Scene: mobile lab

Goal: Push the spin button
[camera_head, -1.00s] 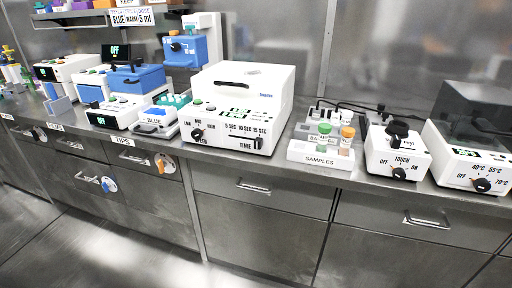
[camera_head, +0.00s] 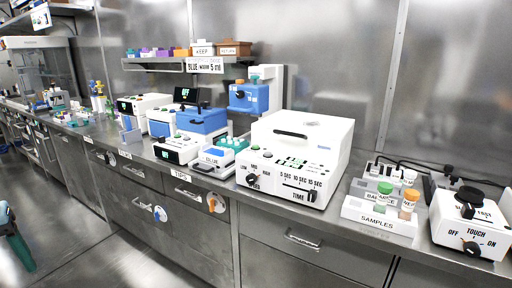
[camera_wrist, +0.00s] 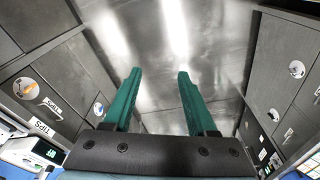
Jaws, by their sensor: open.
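A large white box-shaped machine (camera_head: 318,135) with a black lid handle stands on the bench, right of centre in the head view. Its sloped front has a SPEED knob (camera_head: 251,179), a TIME slider (camera_head: 299,195), green displays and a small green button (camera_head: 255,147) at the upper left. No label reading "spin" is legible. My gripper shows in the wrist view (camera_wrist: 158,74) with two green fingers apart and nothing between them, over the floor. Part of it shows at the left edge of the head view (camera_head: 20,245), low and far from the machine.
The SAMPLES rack (camera_head: 378,225) with capped tubes stands right of the machine, beside a white TOUCH mixer (camera_head: 470,222). A blue-lidded device (camera_head: 202,120) and a small white device (camera_head: 176,150) stand to the left. Drawers (camera_head: 300,240) line the bench front. The floor aisle is clear.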

